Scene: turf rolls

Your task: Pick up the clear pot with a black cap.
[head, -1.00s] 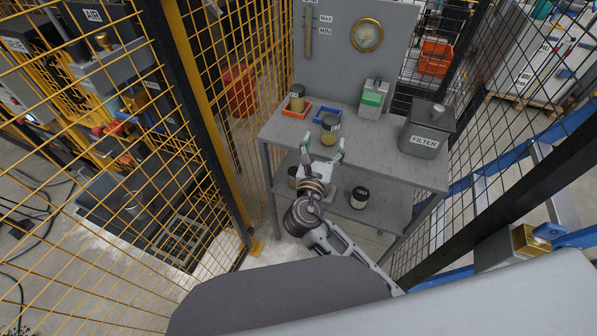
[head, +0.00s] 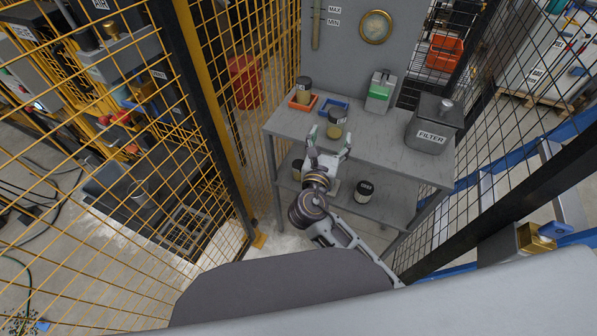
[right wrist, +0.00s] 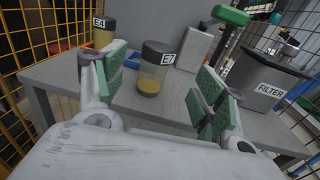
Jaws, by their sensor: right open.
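A clear pot with a dark cap (head: 336,123), yellowish matter in its bottom, stands upright near the front of the grey bench top. In the right wrist view this pot (right wrist: 151,80) shows the label E7. My right gripper (head: 330,143) is open and empty, its green-padded fingers pointing at the pot from the front. In the right wrist view the pot stands beyond the open fingers (right wrist: 160,82), between them in the picture, with no contact visible. My left gripper is not in view.
The lower shelf holds another pot (head: 364,191). Mesh fencing flanks the bench.

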